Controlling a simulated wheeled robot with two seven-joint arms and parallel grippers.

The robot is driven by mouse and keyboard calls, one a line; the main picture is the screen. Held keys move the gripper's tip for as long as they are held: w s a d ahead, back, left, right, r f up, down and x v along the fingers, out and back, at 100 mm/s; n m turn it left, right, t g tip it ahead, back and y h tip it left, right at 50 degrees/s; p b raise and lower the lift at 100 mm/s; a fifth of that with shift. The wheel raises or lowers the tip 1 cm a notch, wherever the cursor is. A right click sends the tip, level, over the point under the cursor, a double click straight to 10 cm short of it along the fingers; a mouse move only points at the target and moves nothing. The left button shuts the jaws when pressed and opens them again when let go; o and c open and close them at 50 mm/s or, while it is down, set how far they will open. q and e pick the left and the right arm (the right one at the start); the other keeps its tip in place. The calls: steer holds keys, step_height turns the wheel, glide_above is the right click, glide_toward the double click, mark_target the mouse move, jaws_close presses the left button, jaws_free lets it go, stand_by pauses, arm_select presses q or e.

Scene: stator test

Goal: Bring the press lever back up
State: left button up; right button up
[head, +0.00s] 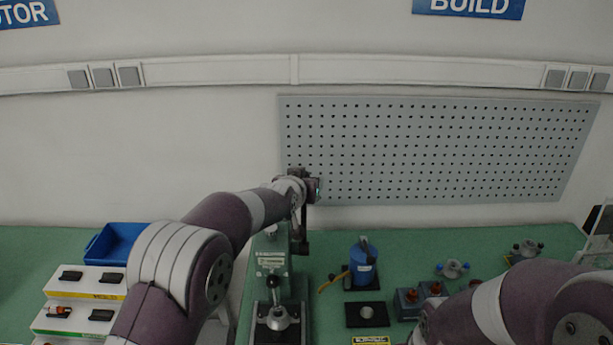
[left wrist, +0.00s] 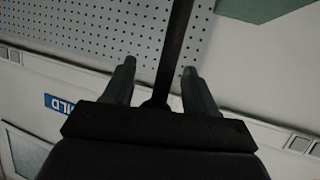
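The press (head: 271,262) is a grey-green machine at the middle of the bench in the head view. A dark bar, seemingly the press lever (left wrist: 176,45), runs between my left gripper's fingers in the left wrist view, with gaps visible on both sides. My left gripper (left wrist: 160,80) is open. In the head view my left wrist is above the press, and I cannot clearly separate the fingers from the dark upright part beside it. A metal part with a black knob (head: 277,312) is at the front of the press. My right arm enters at lower right; its gripper is hidden.
A blue bin (head: 116,244) and a white rack (head: 84,284) are at left. The pegboard (head: 440,150) is on the wall behind.

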arm_select(q)
steer(key=b+v, duration=0.4)
steer(key=v, duration=0.8)
steer(key=shift+r+b, duration=0.25)
steer(key=shift+b, duration=0.15)
steer(key=shift+a, duration=0.1)
steer(key=s+a+f+g+y, duration=0.1)
steer(key=s+a+f+g, duration=0.2)
steer(key=s+f, duration=0.4)
steer(key=s+a+f+g+y, duration=0.1)
steer(key=s+a+f+g, duration=0.3)
steer(key=f, duration=0.5)
steer(key=s+a+f+n+g+y, duration=0.1)
steer(key=s+a+f, duration=0.3)
steer(key=s, duration=0.5)
steer(key=s+a+f+n+g+y, duration=0.1)
steer(key=s+a+f+g, duration=0.2)
steer(key=s, duration=0.5)
steer(key=shift+s+a+f+g, duration=0.3)
steer(key=shift+s+a+f, duration=0.1)
steer(key=shift+a+f, duration=0.35)
